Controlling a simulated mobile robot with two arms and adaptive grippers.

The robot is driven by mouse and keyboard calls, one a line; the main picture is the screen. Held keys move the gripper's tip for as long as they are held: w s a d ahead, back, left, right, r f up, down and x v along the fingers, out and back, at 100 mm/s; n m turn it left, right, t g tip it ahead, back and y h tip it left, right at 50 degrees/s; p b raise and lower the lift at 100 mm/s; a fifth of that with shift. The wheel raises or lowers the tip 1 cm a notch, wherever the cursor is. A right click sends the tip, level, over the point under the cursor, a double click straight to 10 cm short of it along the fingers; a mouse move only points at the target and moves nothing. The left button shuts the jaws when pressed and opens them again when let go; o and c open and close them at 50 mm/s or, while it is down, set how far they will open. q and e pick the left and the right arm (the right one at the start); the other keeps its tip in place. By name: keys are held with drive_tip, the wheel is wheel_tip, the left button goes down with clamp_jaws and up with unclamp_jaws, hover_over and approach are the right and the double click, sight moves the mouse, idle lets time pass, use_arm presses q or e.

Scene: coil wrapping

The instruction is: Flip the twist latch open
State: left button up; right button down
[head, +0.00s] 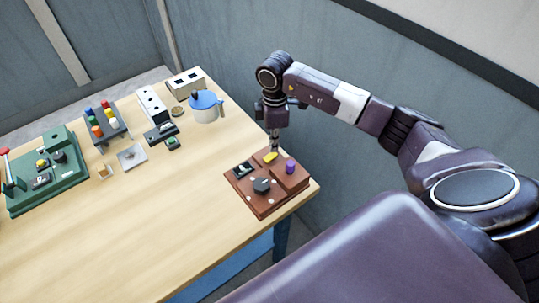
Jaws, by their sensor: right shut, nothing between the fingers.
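A brown board (264,207) lies near the right end of the table. It carries a black switch-like part (243,168), a dark round knob (261,185), a yellow piece (271,157) and a purple cylinder (290,167). I cannot tell for sure which of these is the twist latch. My right gripper (274,148) points down just above the yellow piece at the board's back edge. It is shut and holds nothing. Whether its tips touch the yellow piece is too small to tell. My left gripper is not in view.
A green board (64,182) with knobs stands at the far left of the wooden table (150,230). A rack of coloured pegs (104,130), a blue-lidded mug (205,107) and white boxes (186,82) stand toward the back. The table's front middle is clear. Grey walls stand behind.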

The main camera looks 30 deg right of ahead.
sight(274, 154)
drive_tip(key=shift+s+f+b, duration=0.1)
drive_tip(key=shift+f+b, duration=0.8)
drive_tip(key=shift+f, duration=0.35)
idle(0.5)
drive_tip(key=shift+r, duration=0.15)
drive_tip(key=shift+r+p, duration=0.9)
drive_tip(key=shift+p, duration=0.05)
drive_tip(key=shift+r+p, duration=1.85)
drive_tip(key=shift+r, duration=0.7)
drive_tip(key=shift+f, duration=0.1)
